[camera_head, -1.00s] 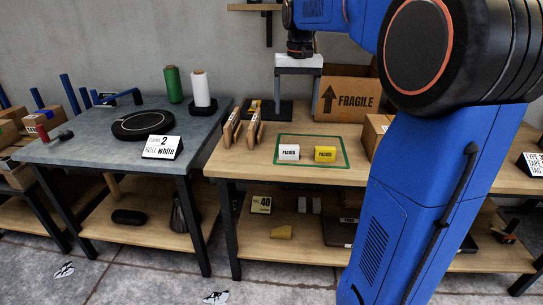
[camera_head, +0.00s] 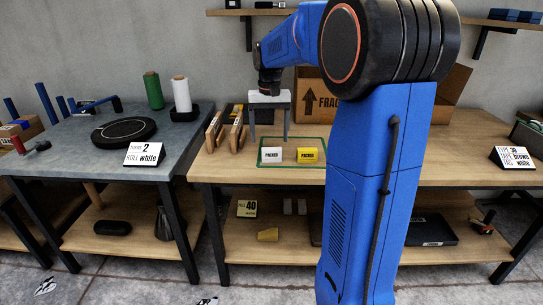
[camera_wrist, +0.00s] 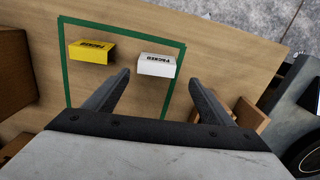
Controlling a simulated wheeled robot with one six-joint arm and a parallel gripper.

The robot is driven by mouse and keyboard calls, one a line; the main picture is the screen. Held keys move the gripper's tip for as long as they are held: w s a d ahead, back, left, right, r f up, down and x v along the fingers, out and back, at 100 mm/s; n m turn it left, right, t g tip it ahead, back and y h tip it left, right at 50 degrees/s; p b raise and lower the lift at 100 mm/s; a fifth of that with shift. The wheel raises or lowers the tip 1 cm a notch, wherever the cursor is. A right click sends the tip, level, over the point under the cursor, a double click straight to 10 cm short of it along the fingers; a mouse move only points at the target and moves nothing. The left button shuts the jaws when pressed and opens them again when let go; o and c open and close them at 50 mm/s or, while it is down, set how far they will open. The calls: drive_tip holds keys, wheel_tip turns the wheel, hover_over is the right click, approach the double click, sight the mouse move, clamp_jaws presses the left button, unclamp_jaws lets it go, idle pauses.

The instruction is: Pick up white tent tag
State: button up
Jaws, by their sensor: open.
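The white tent tag (camera_head: 272,155), marked PACKED, stands inside a green outlined rectangle (camera_head: 262,147) on the wooden table. A yellow tent tag (camera_head: 307,155), also marked PACKED, stands just to its right. My gripper (camera_head: 269,138) is open and empty, raised above the table behind the white tag. In the wrist view the white tag (camera_wrist: 157,65) is ahead of my gripper (camera_wrist: 158,80), roughly between the lines of the two fingers and apart from them. The yellow tag (camera_wrist: 91,51) is to its left there.
Wooden stands (camera_head: 214,132) are left of the outline. A FRAGILE cardboard box (camera_head: 310,98) stands behind, partly hidden by my arm. A grey table (camera_head: 80,140) with white and green rolls is at left. Bare wood (camera_head: 240,170) lies in front of the outline.

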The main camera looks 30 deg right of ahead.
sight(272, 149)
drive_tip(key=shift+s+d+f, duration=0.1)
drive_tip(key=shift+s+f, duration=0.1)
drive_tip(key=shift+f, duration=1.45)
drive_tip(key=shift+s+d+f, duration=0.1)
drive_tip(key=shift+s+f, duration=0.05)
drive_tip(key=shift+f, duration=1.5)
drive_tip(key=c, duration=1.1)
